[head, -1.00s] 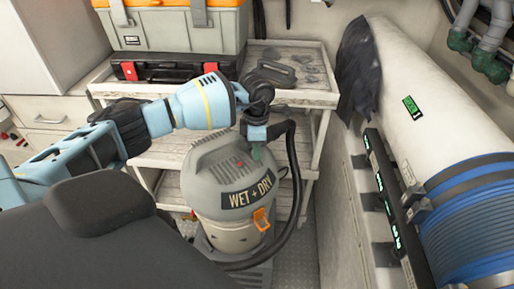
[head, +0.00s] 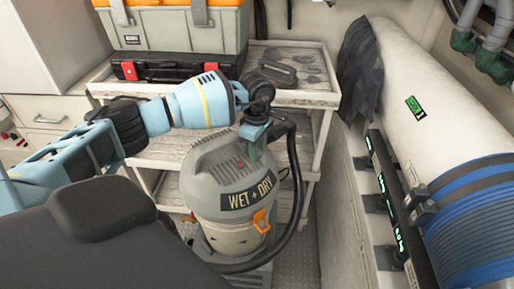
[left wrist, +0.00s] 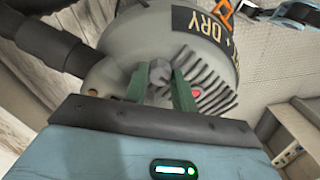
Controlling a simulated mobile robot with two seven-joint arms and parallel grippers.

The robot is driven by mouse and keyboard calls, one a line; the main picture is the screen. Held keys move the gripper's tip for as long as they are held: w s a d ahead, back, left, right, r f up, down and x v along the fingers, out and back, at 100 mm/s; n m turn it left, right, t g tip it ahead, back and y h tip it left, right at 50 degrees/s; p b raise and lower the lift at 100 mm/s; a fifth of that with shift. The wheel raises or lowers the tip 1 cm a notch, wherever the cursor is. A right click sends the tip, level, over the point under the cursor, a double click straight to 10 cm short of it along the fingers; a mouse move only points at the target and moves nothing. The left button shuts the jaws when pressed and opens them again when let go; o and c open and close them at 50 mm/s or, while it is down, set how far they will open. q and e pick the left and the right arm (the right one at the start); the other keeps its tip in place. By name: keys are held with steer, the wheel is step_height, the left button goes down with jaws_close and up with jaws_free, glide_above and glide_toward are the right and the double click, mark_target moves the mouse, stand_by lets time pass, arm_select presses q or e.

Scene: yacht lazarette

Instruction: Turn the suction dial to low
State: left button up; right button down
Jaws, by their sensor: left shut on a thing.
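The grey wet and dry vacuum (head: 210,185) stands upright on the floor in the head view, its label and orange latch facing forward. My left gripper (head: 254,152) reaches down onto the right side of its domed lid. In the left wrist view, the two green fingers of my left gripper (left wrist: 160,88) are shut on a small grey faceted knob, the suction dial (left wrist: 159,71), on the lid. Any low marking and the dial's pointer cannot be made out. A red button (left wrist: 197,92) and vent slots lie beside the dial. My right gripper is not in view.
A black hose (head: 296,185) curves round the vacuum's right side. A wooden shelf unit (head: 160,150) stands behind, with a black case (head: 175,66) on top. A white cylinder (head: 420,115) with blue hose coils fills the right. Bare floor between is narrow.

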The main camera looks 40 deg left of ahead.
arm_select(q)
steer(key=shift+r, duration=0.1)
steer(key=o, duration=1)
steer(key=shift+r, duration=3.9)
